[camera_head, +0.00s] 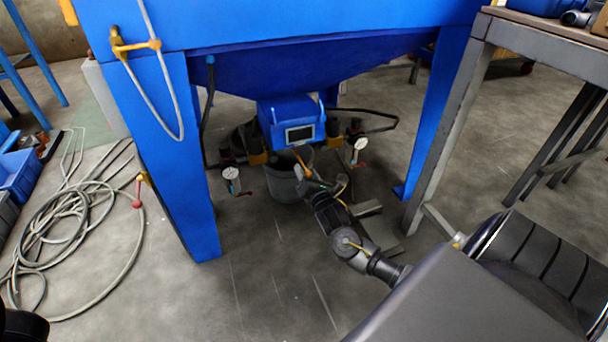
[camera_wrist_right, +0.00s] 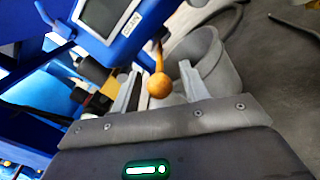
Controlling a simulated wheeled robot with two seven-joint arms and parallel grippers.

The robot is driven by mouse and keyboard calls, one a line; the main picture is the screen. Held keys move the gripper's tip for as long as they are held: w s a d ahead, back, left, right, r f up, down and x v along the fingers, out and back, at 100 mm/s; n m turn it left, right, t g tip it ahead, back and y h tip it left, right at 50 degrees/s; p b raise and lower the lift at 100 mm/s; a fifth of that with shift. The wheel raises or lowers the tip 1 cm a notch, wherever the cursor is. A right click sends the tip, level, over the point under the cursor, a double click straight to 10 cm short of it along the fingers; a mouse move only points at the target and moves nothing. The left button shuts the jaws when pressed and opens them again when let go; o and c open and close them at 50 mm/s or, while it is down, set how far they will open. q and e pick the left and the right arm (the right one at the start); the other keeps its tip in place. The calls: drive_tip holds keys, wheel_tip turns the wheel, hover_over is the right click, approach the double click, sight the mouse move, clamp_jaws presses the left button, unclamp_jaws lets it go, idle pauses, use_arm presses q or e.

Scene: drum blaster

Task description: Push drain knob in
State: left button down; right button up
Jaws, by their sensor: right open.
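The drain knob (camera_wrist_right: 160,86) is an orange ball on a short orange stem under the blue blaster housing. In the right wrist view it shows between my two fingers, apart from both. In the head view the orange stem (camera_head: 301,160) shows just above my right gripper (camera_head: 318,184). My right gripper is open and empty, with its fingers (camera_wrist_right: 158,84) on either side of the knob in the picture. How far the knob lies from the fingertips is hard to tell. My left gripper is not in view.
A grey bucket (camera_head: 286,186) stands under the housing (camera_head: 290,112), close behind my gripper. Two gauges (camera_head: 231,174) (camera_head: 360,145) flank it. Blue legs (camera_head: 178,170) stand at the sides, with a metal table (camera_head: 455,120) at right. Coiled hoses (camera_head: 75,225) lie at left.

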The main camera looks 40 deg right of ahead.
sight(300, 161)
drive_tip(key=shift+b+x, duration=0.5)
drive_tip(key=shift+x, duration=0.95)
drive_tip(key=shift+c, duration=0.3)
clamp_jaws()
